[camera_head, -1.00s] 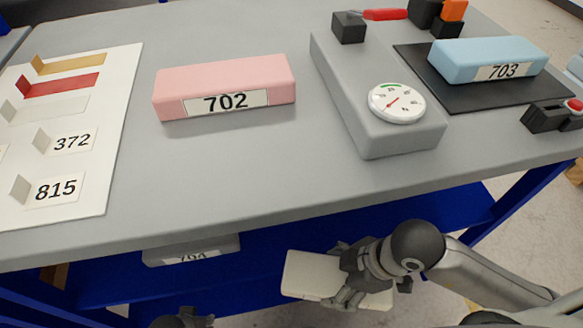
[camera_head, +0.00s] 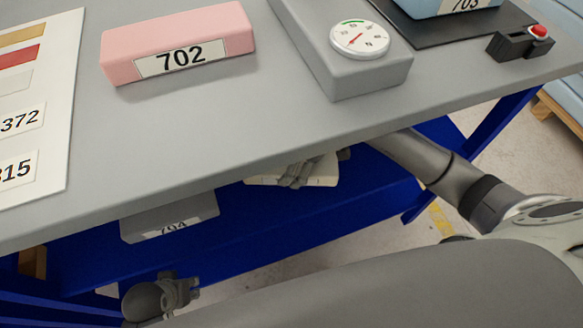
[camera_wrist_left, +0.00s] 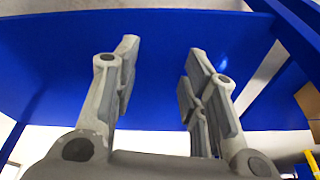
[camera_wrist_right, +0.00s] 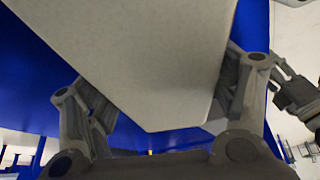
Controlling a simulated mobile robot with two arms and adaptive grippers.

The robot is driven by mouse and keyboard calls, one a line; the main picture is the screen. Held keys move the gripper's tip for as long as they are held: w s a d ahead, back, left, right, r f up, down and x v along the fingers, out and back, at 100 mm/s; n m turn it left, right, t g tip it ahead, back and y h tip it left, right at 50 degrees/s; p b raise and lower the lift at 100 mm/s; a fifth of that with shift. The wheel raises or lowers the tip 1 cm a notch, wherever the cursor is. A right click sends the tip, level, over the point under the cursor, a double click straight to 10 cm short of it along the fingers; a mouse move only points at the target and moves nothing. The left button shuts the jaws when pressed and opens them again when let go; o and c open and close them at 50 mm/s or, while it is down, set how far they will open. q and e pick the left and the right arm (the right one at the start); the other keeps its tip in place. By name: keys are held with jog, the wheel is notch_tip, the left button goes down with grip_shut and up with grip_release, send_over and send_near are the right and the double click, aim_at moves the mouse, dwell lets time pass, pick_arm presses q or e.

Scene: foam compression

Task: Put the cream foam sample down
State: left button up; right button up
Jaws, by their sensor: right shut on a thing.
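The cream foam sample (camera_head: 318,172) is under the front edge of the grey tabletop, above the blue lower shelf. The tabletop hides part of it. My right gripper (camera_head: 296,174) is shut on it, and the sample (camera_wrist_right: 150,60) fills much of the right wrist view between the fingers. I cannot tell whether the sample touches the shelf. My left gripper (camera_head: 185,290) is low at the left, in front of the shelf. In the left wrist view its fingers (camera_wrist_left: 160,85) are wide apart with nothing between them.
A grey block labelled 794 (camera_head: 170,218) lies on the blue shelf (camera_head: 270,220), left of the sample. On the tabletop (camera_head: 240,130) are a pink block labelled 702 (camera_head: 178,40), a grey dial gauge device (camera_head: 375,75), a black box with a red button (camera_head: 520,43) and a label board (camera_head: 50,130).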

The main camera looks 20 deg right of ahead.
jog(key=shift+f, duration=1.4)
jog(key=o, duration=0.8)
jog(key=shift+c, duration=0.2)
pick_arm(q)
notch_tip(320, 180, up, 3)
jog(key=shift+f, duration=0.1)
pick_arm(e)
jog(key=shift+d+r, duration=0.1)
jog(key=shift+r, duration=0.1)
jog(key=shift+s+d+r, duration=0.1)
jog(key=shift+r, duration=0.25)
jog(key=shift+s+d+r, duration=0.3)
jog(key=shift+d+r, duration=0.5)
jog(key=shift+r, duration=0.15)
pick_arm(q)
notch_tip(320, 180, down, 5)
jog(key=shift+s+f+p, duration=0.15)
jog(key=shift+p, duration=0.35)
pick_arm(e)
jog(key=s+d, duration=0.1)
jog(key=d, duration=0.2)
jog(key=s+d, duration=0.1)
jog(key=d, duration=0.3)
jog(key=s+d, duration=0.2)
jog(key=d, duration=0.1)
jog(key=shift+d, duration=0.2)
